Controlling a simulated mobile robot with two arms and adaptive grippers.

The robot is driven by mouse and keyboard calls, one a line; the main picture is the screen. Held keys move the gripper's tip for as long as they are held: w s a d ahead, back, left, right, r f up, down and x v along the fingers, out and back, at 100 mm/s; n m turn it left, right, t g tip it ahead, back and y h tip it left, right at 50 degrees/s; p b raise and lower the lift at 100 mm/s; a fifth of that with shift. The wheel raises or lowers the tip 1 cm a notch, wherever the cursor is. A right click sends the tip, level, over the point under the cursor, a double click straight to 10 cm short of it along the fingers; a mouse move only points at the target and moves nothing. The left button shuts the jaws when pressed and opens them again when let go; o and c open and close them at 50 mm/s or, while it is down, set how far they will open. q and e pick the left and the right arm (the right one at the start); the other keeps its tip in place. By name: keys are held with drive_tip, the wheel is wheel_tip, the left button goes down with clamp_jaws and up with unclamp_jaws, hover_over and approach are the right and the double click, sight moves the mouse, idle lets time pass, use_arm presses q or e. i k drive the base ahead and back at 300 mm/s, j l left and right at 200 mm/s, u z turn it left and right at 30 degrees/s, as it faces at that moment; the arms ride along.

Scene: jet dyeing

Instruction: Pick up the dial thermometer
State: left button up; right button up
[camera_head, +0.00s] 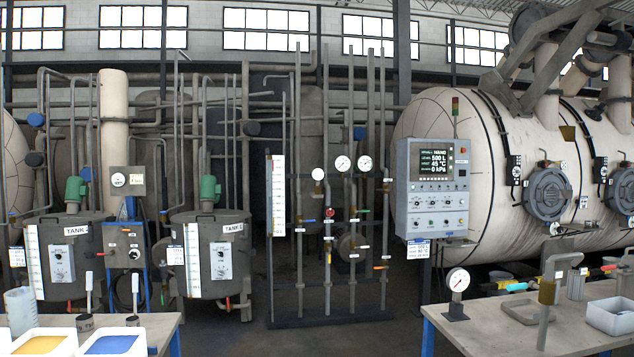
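Similar round white gauges are fixed on the pipe rack, one lower on the left (318,174) and two higher up, one in the middle (343,163) and one on the right (365,163). Neither of my grippers shows in this view.
On the right table are a shallow tray (522,313), a white tub (611,318) and a grey-and-brass upright tool (547,291). A control panel (432,188) stands behind the dial. A left table (163,325) holds yellow and blue trays. Open floor lies between the tables.

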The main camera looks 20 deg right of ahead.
sight(318, 174)
drive_tip(key=i+l+z, duration=0.2)
drive_tip(key=i, duration=0.4)
drive_tip(key=i+j+z, duration=0.15)
drive_tip(key=i, duration=3.65)
